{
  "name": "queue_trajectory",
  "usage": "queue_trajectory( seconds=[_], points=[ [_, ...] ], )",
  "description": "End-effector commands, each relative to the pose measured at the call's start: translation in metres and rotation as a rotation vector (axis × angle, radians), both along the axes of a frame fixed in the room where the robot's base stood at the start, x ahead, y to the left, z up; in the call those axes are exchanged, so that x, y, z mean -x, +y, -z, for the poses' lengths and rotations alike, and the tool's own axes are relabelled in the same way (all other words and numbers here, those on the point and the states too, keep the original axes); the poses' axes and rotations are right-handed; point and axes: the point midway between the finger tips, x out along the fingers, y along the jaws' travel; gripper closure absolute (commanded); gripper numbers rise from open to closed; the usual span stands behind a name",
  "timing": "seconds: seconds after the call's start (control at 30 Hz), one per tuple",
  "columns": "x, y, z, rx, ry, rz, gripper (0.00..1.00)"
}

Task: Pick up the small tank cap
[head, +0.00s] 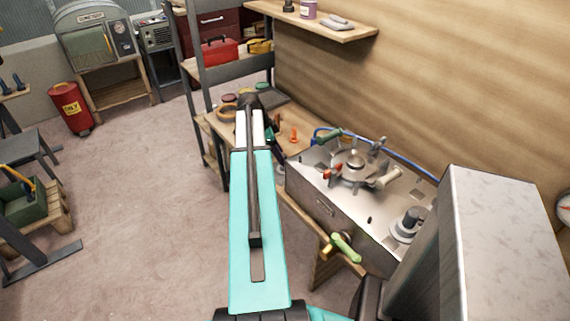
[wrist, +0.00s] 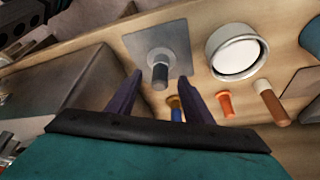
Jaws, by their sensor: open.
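My gripper (wrist: 160,76) shows in the wrist view with its two dark purple fingers apart and nothing held between them. Just past the fingertips, in line with the gap, a grey cylindrical post (wrist: 160,72) stands on a square grey plate (wrist: 135,42). To its right is a round metal ring with a white face (wrist: 237,55). I cannot tell for certain which piece is the small tank cap. In the head view my arm hides most of the gripper over the wooden bench (head: 220,135). The steel tank (head: 320,190) stands to the right, with a grey round fitting (head: 408,222) on top.
Near the right finger lie a blue and yellow piece (wrist: 176,108), an orange piece (wrist: 225,103) and a brown piece with a pale end (wrist: 270,102). A metal box (wrist: 70,95) is close on the left. A shelf (head: 325,24) hangs above; open floor (head: 130,210) is left.

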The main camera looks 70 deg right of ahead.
Motion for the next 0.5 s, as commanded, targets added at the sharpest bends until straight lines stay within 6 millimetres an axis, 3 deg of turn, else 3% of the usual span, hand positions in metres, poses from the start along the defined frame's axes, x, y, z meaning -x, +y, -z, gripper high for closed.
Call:
queue_trajectory(
  seconds=[0.27, 0.5],
  points=[
    [0.001, 0.000, 0.001, -0.001, 0.001, 0.000, 0.54],
    [0.007, -0.004, 0.015, -0.002, 0.001, 0.001, 0.54]
  ],
)
